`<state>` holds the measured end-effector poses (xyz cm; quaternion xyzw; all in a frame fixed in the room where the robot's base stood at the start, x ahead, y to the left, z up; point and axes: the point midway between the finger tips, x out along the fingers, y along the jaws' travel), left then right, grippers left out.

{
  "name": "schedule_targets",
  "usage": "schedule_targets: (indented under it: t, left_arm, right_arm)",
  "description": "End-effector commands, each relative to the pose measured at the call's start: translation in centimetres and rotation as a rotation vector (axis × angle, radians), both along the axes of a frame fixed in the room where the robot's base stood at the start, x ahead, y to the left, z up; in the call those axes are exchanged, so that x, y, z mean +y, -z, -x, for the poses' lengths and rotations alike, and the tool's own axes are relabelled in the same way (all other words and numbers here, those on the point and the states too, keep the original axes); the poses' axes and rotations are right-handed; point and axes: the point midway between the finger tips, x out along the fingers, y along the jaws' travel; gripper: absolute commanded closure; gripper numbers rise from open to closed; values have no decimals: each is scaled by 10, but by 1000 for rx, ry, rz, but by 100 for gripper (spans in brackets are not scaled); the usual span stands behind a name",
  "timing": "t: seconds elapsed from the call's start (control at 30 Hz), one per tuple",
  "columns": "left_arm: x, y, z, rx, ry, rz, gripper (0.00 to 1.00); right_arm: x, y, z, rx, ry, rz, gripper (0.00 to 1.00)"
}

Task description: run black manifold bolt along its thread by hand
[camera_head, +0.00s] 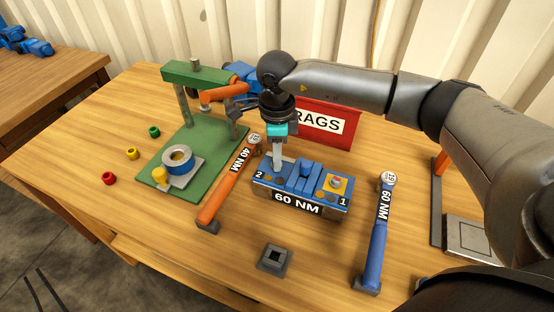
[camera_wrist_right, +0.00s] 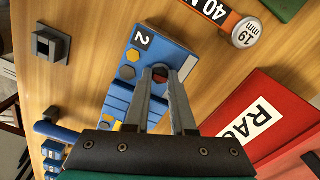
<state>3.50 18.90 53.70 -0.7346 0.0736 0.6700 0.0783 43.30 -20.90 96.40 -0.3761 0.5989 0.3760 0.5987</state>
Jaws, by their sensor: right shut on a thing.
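The blue manifold (camera_head: 306,187), marked 60 NM on its front, sits on the wooden table with corners numbered 2 and 1. It also shows in the wrist view (camera_wrist_right: 120,92). My right gripper (camera_head: 277,163) points down at the manifold's corner 2. In the wrist view my right gripper (camera_wrist_right: 162,72) is shut on a small dark piece, the black bolt (camera_wrist_right: 160,71), between its fingertips. The fingers hide most of the bolt, and I cannot tell how deep it sits. My left gripper is not in view.
An orange 40 NM wrench (camera_head: 229,183) lies left of the manifold and a blue 60 NM wrench (camera_head: 378,230) right. A green press stand (camera_head: 190,150) is at left, a red RAGS bin (camera_head: 335,110) behind. A grey square block (camera_head: 273,258) stands in front.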

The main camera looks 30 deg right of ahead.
Motion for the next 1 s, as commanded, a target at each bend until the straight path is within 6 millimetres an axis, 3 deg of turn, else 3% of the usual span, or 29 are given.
schedule_targets:
  t: [1.0]
  left_arm:
    - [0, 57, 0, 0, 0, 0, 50]
  right_arm:
    - [0, 1, -1, -2, -939, 0, 100]
